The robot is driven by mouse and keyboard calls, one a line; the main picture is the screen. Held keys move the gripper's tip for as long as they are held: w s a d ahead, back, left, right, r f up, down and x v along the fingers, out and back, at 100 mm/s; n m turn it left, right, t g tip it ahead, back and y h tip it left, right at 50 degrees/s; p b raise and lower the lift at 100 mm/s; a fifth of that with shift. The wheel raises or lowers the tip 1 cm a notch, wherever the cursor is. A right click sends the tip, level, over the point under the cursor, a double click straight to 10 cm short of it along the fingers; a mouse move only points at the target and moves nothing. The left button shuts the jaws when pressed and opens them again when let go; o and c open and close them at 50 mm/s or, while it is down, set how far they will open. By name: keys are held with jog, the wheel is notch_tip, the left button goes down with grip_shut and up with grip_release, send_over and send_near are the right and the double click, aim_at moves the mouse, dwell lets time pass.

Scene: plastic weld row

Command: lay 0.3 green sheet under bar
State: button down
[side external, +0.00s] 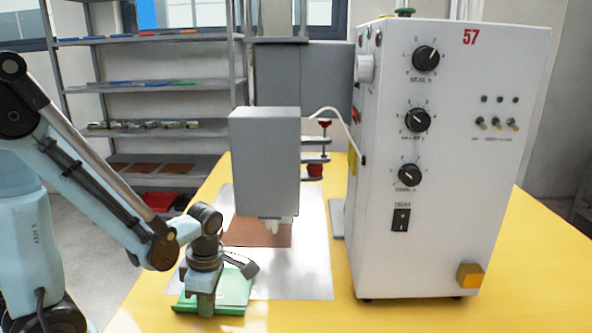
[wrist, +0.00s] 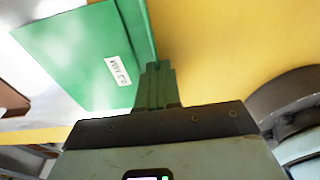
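The green sheet (side external: 235,290) lies at the near left, partly over the metal plate and partly over the yellow table. In the wrist view the green sheet (wrist: 75,50) shows a white label reading 0.3, upside down, and a raised strip along one edge. My gripper (side external: 206,303) points down at the sheet's near edge. In the wrist view my gripper (wrist: 158,75) has its fingers close together on the end of that strip. The bar, a pale piece (side external: 273,226) under the grey press head (side external: 264,160), hangs above a brown sheet (side external: 258,233).
The metal plate (side external: 315,275) lies under the press head on the yellow table (side external: 400,315). A tall white control cabinet (side external: 440,240) stands to the right. A red-knobbed clamp (side external: 316,170) is beside the head. Shelves (side external: 150,88) stand behind.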

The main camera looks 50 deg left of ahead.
jog(key=shift+f, duration=0.1)
jog(key=c, duration=1.8)
grip_release()
jog(key=shift+f, duration=0.1)
jog(key=o, duration=0.5)
jog(key=shift+c, duration=0.2)
notch_tip(320, 180, up, 12)
jog(key=w+d, duration=0.1)
jog(key=shift+r, duration=0.2)
